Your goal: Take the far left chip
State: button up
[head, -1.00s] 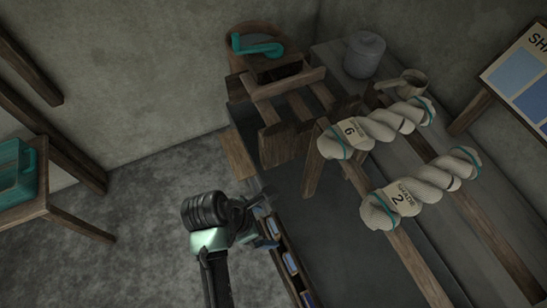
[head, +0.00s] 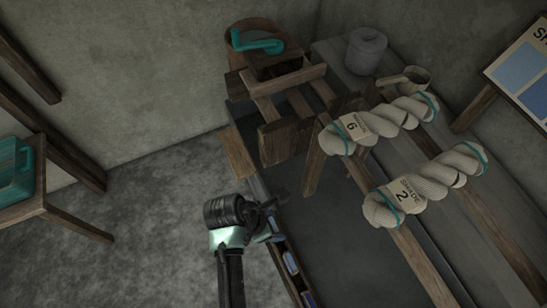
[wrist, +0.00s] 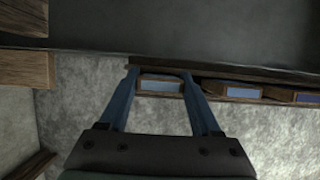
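In the wrist view the leftmost chip (wrist: 160,86), pale blue in a wooden frame, sits at the left end of a row along the bench edge. The two blue fingers of my gripper (wrist: 160,72) are spread, one on each side of it. I cannot tell whether they touch it. In the head view my gripper (head: 276,218) is at the left edge of the bench and hides that end of the row. More chips show below it, one blue (head: 291,262).
To the right in the wrist view are another blue chip (wrist: 243,92) and a purple-blue one (wrist: 307,98). The dark bench (head: 335,235) carries wooden rails and two twisted yarn skeins, labelled 6 (head: 355,125) and 2 (head: 403,193).

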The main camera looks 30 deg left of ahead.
jog(key=c, duration=0.8)
jog(key=shift+o, duration=0.2)
